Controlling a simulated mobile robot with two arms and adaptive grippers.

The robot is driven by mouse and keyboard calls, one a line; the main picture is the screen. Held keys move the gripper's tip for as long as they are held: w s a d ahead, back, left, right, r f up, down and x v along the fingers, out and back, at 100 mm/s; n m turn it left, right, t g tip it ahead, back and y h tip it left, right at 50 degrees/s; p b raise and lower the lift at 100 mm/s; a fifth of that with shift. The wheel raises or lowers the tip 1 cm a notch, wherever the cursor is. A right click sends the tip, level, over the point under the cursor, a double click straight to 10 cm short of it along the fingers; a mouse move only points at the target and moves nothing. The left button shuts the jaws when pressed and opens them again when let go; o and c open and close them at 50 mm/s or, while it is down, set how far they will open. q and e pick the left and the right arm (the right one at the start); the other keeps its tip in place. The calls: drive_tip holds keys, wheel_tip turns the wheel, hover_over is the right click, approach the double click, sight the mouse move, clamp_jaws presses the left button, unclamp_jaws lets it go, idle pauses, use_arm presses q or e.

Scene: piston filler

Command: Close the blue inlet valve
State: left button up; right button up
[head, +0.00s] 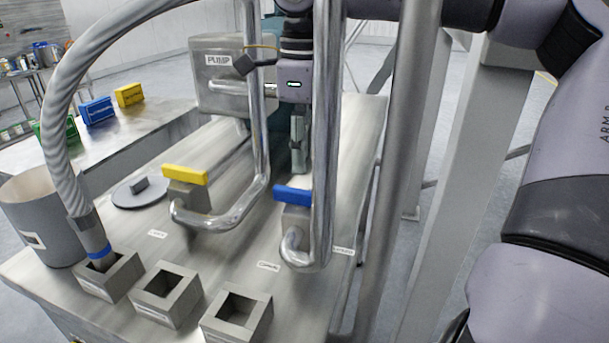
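The blue valve handle (292,195) sits on a metal valve body on the right-hand pipe, above the steel table. It lies crosswise in the view, and its right end meets the outline of the vertical pipe. My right gripper (300,168) points down behind and just above the blue handle. A gap seems to lie between them. Its fingers are seen edge-on and partly hidden by the pipe, so I cannot tell whether they are open. My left gripper is out of view.
A yellow valve handle (185,174) sits on the left pipe. Vertical steel pipes (326,120) stand close beside my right gripper. A PUMP box (220,75) is behind. Square sockets (166,294), a hose (62,110) and a grey bucket (40,220) occupy the table's front left.

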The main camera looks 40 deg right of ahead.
wheel_tip(320, 180, up, 5)
drive_tip(key=shift+r, duration=0.1)
idle(0.6)
